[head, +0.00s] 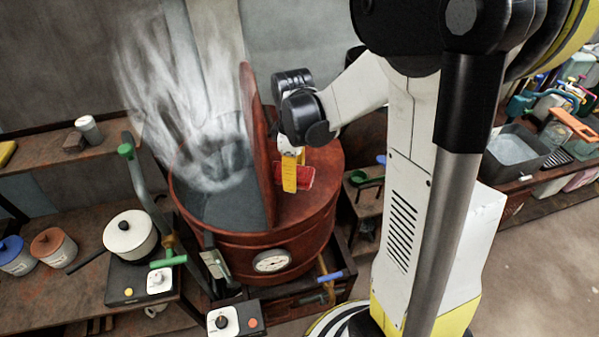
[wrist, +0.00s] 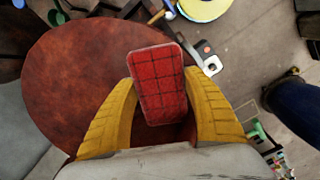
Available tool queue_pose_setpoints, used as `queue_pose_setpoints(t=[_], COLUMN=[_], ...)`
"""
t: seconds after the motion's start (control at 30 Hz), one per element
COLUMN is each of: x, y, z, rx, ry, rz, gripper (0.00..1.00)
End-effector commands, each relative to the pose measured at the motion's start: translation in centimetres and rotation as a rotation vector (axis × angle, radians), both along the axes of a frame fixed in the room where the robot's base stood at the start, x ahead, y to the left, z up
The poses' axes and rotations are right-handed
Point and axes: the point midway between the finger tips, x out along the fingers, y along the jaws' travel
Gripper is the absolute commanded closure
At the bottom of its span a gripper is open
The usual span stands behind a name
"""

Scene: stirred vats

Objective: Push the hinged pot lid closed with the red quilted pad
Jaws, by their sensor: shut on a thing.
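The red-brown pot (head: 215,240) stands in the middle of the head view, its left half open, with grey contents and steam. Its hinged lid (head: 258,145) stands nearly upright across the top, seen almost edge-on. The red quilted pad (head: 308,177) is right of the lid, over the pot's covered right side. It also shows in the wrist view (wrist: 158,85), between the yellow fingers. My gripper (head: 290,178) is shut on the pad. A round red-brown surface (wrist: 75,75) lies behind the pad in the wrist view. I cannot tell whether the pad touches anything.
A dial gauge (head: 272,261) is on the pot's front. A white lidded pan (head: 130,234) and canisters (head: 53,247) stand on the left bench. A sink basin (head: 512,150) is at the right. A dark blue trouser leg (wrist: 300,105) shows at the wrist view's right edge.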

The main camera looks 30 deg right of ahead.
Motion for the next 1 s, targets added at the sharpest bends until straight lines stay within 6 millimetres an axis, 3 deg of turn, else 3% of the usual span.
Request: queue_pose_setpoints(t=[1.0], x=[1.4], y=[4.9], z=[-0.8], rx=[0.001], ry=[-0.001], rz=[0.002], gripper=[0.64])
